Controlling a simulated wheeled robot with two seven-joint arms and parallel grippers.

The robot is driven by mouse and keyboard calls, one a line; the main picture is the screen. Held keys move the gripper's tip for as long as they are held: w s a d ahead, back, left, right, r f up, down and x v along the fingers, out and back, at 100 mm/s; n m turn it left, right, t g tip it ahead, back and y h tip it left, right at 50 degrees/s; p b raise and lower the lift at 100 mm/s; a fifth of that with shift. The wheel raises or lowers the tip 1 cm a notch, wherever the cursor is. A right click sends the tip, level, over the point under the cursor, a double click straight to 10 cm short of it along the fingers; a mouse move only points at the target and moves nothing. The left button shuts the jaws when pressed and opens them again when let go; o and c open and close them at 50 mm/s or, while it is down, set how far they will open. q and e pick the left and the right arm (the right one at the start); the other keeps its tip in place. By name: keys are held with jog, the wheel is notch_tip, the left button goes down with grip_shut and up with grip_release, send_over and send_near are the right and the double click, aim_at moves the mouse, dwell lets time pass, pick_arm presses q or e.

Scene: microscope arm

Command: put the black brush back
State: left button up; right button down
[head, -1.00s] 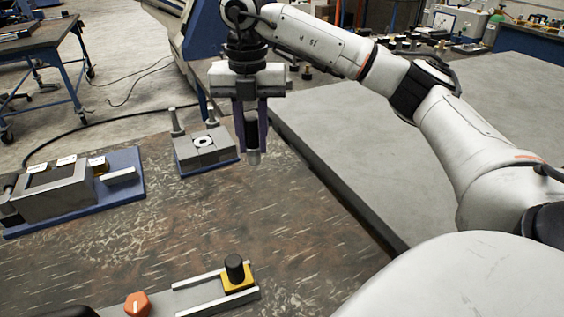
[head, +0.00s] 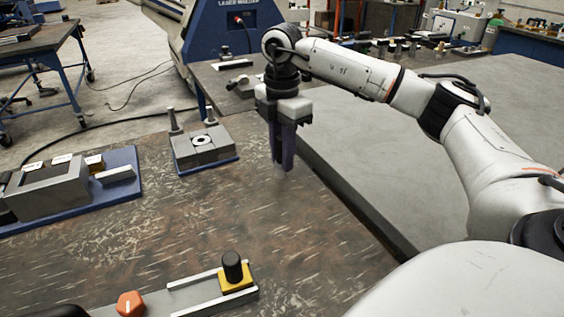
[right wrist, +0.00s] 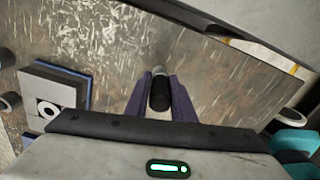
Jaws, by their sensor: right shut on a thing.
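My right gripper (head: 282,168) is shut on the black brush, above the brown table near its right edge. In the right wrist view the brush (right wrist: 159,95) is a black cylinder with a grey end, between the two purple fingers (right wrist: 161,100). In the head view the fingers hide most of it. A grey block (head: 186,153) with a white-ringed hole and two posts stands on a blue base, left of the gripper and apart from it. The block also shows in the right wrist view (right wrist: 38,92). My left gripper is not in view.
A blue-based grey fixture (head: 45,190) stands at the left. In front is a grey plate with rails (head: 190,300), an orange knob (head: 131,303) and a yellow block with a black knob (head: 233,268).

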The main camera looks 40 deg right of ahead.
jog(key=shift+f, duration=1.05)
jog(key=shift+f, duration=0.1)
jog(key=c, duration=1.5)
grip_release()
notch_tip(320, 180, up, 12)
jog(key=shift+r+p, duration=0.15)
jog(key=shift+p, duration=0.55)
